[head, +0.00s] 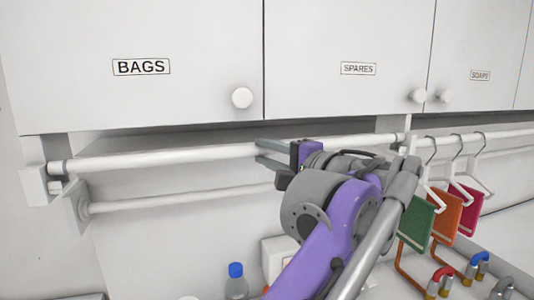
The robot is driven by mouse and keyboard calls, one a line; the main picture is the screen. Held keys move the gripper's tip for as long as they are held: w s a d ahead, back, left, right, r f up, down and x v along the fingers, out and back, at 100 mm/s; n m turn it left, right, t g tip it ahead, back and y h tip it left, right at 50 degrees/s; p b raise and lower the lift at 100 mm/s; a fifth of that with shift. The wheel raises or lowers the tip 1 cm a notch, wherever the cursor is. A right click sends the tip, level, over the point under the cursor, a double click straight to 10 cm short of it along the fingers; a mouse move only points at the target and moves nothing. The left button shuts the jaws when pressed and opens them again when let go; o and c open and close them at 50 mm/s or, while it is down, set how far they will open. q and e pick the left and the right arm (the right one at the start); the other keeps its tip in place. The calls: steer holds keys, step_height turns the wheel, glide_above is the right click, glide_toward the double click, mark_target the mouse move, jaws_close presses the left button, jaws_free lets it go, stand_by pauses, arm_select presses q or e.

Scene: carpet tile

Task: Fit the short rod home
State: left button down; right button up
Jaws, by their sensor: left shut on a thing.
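A white short rod (160,156) runs level below the cabinets, with a dark collar at its left end. My left gripper (270,153) has its two grey fingers above and below this rod and is shut on it, right of its middle. The rod's left end is close to a white bracket (35,185); I cannot tell whether it is seated there. My right gripper is not in view.
A second white rod (180,198) runs lower, from a wall bracket (75,208). At right, a rail (480,135) carries hangers with green (416,222), orange (446,213) and pink (470,205) cloths. A blue-capped bottle (236,280) and padlocks (441,281) are below. Cabinet doors (190,40) overhang.

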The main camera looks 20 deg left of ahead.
arm_select(q)
steer(key=shift+f, duration=0.15)
stand_by(0.5)
steer(key=shift+f, duration=0.7)
steer(key=shift+c, duration=0.4)
jaws_free()
steer(key=shift+d, duration=0.1)
steer(key=v, duration=0.9)
steer(key=shift+s+d, duration=0.3)
stand_by(1.1)
steer(key=shift+f, duration=0.1)
